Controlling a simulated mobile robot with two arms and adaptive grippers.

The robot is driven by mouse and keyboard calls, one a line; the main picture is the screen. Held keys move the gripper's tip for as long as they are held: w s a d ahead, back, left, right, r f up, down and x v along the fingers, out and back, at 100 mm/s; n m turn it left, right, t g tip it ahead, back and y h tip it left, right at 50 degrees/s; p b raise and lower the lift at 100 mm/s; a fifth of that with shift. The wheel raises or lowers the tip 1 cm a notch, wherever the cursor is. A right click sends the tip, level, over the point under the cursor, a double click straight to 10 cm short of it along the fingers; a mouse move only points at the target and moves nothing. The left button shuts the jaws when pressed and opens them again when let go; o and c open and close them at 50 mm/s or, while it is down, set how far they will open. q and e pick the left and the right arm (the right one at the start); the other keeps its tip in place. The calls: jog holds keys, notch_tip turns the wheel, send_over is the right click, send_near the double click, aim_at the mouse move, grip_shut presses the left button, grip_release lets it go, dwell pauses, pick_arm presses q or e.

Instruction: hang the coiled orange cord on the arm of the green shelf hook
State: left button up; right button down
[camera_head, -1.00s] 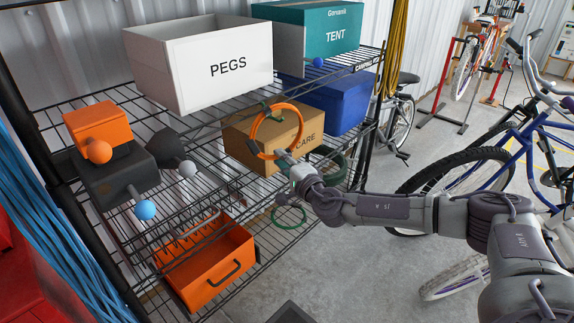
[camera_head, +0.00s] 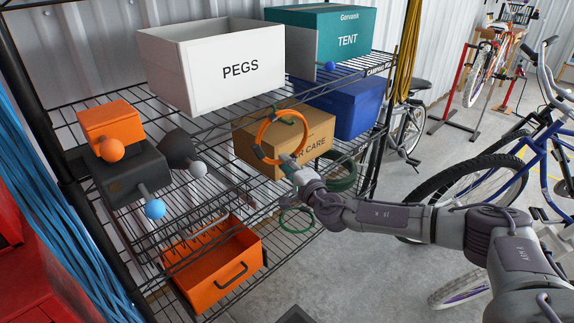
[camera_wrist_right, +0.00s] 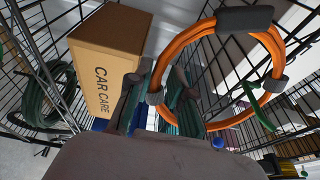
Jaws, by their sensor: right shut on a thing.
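The coiled orange cord (camera_head: 262,131) is a ring with dark wraps, held upright in front of the cardboard CAR CARE box. It also shows large in the right wrist view (camera_wrist_right: 172,52). My right gripper (camera_head: 288,160) is shut on the ring's lower edge; in the wrist view its dark fingers (camera_wrist_right: 156,95) close around a wrap. The green hook (camera_head: 277,107) shows as a small piece at the ring's top. In the wrist view the green hook arm (camera_wrist_right: 262,112) crosses the cord's far side. I cannot tell whether it passes through the ring. My left gripper is out of view.
The CAR CARE box (camera_head: 318,128) and blue box (camera_head: 350,107) stand behind. The white PEGS box (camera_head: 205,75) and the TENT box (camera_head: 352,22) are above. Green coils (camera_head: 342,172) hang near my right wrist. An orange drawer (camera_head: 215,280) is below; bicycles (camera_head: 480,180) stand right.

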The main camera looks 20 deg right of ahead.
jog(key=shift+r, duration=0.1)
jog(key=c, duration=1)
grip_release()
jog(key=shift+o, duration=0.2)
